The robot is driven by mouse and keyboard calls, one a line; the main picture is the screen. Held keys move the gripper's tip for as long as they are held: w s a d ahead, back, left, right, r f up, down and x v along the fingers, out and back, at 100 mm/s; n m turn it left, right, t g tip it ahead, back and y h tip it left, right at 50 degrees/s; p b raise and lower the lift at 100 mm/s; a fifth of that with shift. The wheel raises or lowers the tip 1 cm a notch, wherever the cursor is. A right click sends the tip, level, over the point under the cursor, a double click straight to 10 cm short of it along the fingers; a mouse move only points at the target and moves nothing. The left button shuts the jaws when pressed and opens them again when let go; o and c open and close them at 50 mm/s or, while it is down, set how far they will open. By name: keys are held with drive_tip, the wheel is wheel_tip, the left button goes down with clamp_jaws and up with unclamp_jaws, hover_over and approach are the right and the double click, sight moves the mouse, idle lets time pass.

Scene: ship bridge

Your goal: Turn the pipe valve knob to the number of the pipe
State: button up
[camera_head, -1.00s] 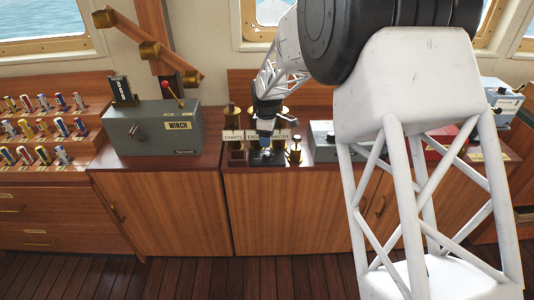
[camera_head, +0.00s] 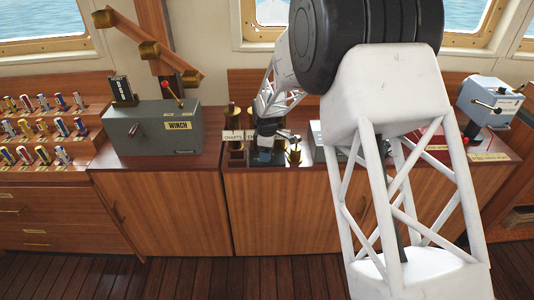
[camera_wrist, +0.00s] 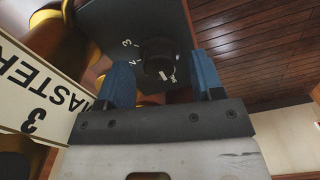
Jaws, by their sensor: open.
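The valve knob (camera_wrist: 158,52) is round and black with a white mark, on a dark plate (camera_wrist: 100,15) with white digits, one of them a 3. Other digits are hidden or unclear. My gripper (camera_wrist: 163,78) is open, with one blue finger on each side of the knob. I cannot tell whether the fingers touch it. A white sign (camera_wrist: 35,95) reading MASTER with a 3 stands by brass pipes (camera_wrist: 68,45). In the head view my gripper (camera_head: 265,156) is low over the dark plate (camera_head: 258,163) and hides the knob.
A grey winch box (camera_head: 155,128) stands on the cabinet to the left. A brass fitting (camera_head: 294,154) is close to the right of my gripper. A light blue box with a lever (camera_head: 490,100) stands at the far right. My arm covers part of the counter.

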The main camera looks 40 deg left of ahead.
drive_tip(key=shift+f, duration=0.4)
drive_tip(key=c, duration=0.9)
